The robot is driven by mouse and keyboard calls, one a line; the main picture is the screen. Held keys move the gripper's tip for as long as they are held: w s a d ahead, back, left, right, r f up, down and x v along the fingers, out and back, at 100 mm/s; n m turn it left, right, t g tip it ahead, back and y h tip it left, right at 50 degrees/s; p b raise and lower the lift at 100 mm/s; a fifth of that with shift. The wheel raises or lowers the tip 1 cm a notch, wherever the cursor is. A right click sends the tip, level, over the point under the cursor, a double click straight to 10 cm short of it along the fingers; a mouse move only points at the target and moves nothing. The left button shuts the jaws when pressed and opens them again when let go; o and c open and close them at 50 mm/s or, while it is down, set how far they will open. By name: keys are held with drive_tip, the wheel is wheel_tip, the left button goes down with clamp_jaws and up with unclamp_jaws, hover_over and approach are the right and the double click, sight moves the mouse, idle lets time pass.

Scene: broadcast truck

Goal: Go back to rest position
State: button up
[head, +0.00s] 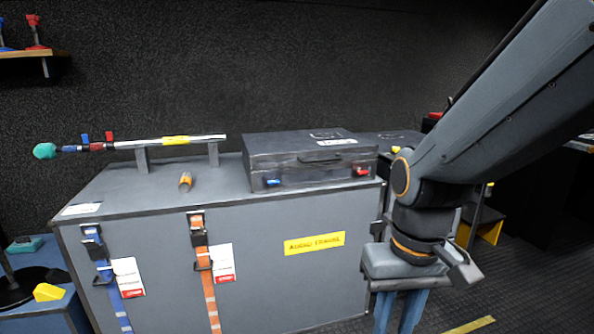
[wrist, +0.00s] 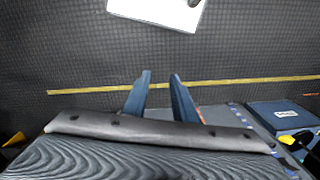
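My gripper (head: 398,318) hangs at the right in the head view, in front of the right end of the grey case and pointing down. Its blue fingers are cut off by the lower edge of that view. In the wrist view my gripper (wrist: 160,78) shows two fingers apart with nothing between them, over dark floor. It is open and empty, clear of the case top.
A large grey case (head: 262,288) carries a black box (head: 270,155), an orange cylinder (head: 185,182) and a metal rod (head: 205,140) on supports. A blue stand with a yellow piece (head: 48,292) is at lower left. Floor with a yellow stripe (head: 470,325) lies at lower right.

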drive_tip(key=d+r+m+p, duration=0.1)
drive_tip(key=d+r+p, duration=0.3)
drive_tip(key=p, duration=0.8)
drive_tip(key=shift+s+r, duration=0.3)
drive_tip(key=shift+r, duration=0.85)
